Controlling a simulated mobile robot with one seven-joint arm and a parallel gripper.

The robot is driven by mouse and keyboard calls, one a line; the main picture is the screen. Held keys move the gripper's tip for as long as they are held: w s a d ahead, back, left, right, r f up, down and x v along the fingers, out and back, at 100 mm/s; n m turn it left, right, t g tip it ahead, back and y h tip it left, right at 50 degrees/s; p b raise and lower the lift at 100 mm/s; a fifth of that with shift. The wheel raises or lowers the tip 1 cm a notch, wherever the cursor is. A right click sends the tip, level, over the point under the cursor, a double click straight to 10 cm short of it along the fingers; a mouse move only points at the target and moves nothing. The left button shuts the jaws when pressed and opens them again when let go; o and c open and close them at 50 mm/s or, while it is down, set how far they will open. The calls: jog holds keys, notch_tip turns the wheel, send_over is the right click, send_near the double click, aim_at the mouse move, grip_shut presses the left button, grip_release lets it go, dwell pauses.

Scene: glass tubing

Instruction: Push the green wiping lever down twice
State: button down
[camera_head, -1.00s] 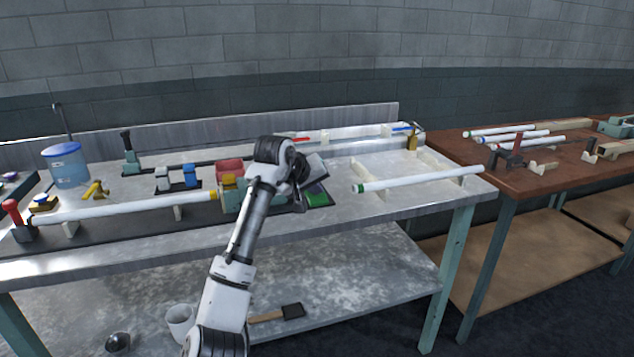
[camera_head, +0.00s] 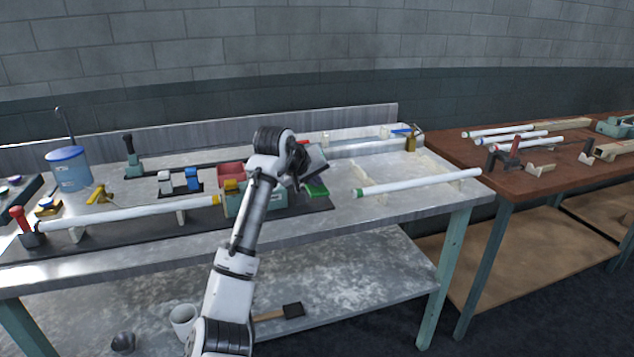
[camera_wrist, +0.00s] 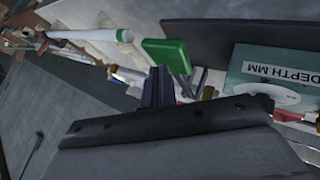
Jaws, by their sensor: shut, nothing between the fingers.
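The green lever pad (camera_head: 316,190) shows just right of the teal machine (camera_head: 268,194) on the dark mat. In the wrist view the green pad (camera_wrist: 167,55) lies just beyond and beside the fingertips of my gripper (camera_wrist: 157,75). My gripper is shut and empty. The teal machine, lettered "DEPTH MM", also shows at the right of the wrist view (camera_wrist: 275,75).
A white tube (camera_head: 130,212) runs left from the machine to a red-handled clamp (camera_head: 22,220). Another tube with a green end (camera_head: 420,182) rests on supports to the right. A blue-lidded tub (camera_head: 68,168) stands at back left. The bench's front right is clear.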

jog(key=shift+r+p, duration=0.45)
jog(key=shift+r, duration=0.25)
notch_tip(320, 180, up, 5)
jog(key=p, duration=0.4)
jog(key=shift+p, duration=0.3)
